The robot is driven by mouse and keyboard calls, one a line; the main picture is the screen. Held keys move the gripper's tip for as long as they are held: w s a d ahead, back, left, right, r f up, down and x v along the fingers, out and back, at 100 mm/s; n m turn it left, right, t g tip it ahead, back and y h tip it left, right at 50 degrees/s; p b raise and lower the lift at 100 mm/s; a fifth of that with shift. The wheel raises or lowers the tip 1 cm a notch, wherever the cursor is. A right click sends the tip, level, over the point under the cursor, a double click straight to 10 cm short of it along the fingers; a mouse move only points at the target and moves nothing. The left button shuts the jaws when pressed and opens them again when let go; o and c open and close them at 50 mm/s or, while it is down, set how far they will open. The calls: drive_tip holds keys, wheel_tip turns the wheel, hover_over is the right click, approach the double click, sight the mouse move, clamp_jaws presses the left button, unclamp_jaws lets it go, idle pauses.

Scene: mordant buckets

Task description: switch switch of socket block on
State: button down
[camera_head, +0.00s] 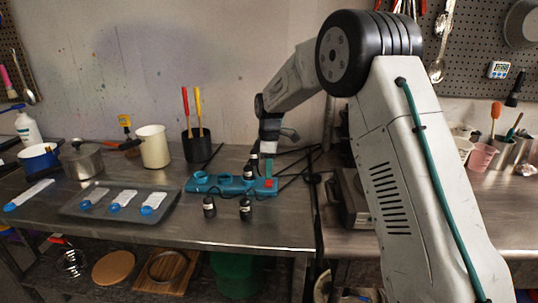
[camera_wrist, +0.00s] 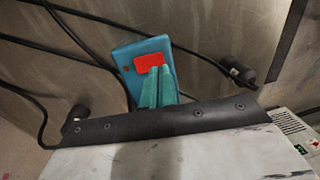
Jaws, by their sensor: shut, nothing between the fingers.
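The socket block (camera_head: 228,187) is a long teal strip on the metal table in the head view, with round sockets along it. Its red switch (camera_head: 270,183) is at the right end. In the wrist view the block's end (camera_wrist: 126,58) shows with the red switch (camera_wrist: 146,62) on it. My gripper (camera_head: 268,172) points down over that end. Its teal fingers (camera_wrist: 160,70) are shut together and empty, with the tips overlapping the switch's lower right edge in the wrist view. I cannot tell whether they touch it, or the switch's position.
A grey tray (camera_head: 72,208) with blue-ended items lies to the left. Black cables (camera_wrist: 70,52) run around the block. A black plug (camera_wrist: 236,71) lies to its right.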

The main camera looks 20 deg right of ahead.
sight(269, 185)
drive_tip(key=shift+s+f, duration=0.15)
drive_tip(key=shift+f, duration=1.15)
drive_tip(key=shift+s+a+f, duration=0.1)
drive_tip(key=shift+f, duration=0.1)
drive_tip(key=shift+w+d+r, duration=0.15)
drive_tip(key=shift+w, duration=0.25)
drive_tip(key=shift+w+d+r, duration=0.1)
drive_tip(key=shift+w+d, duration=0.05)
drive_tip(key=shift+w, duration=0.2)
wheel_tip(269, 185, up, 14)
drive_tip(key=s, duration=0.1)
drive_tip(key=shift+s+a, duration=0.3)
drive_tip(key=shift+a, duration=0.05)
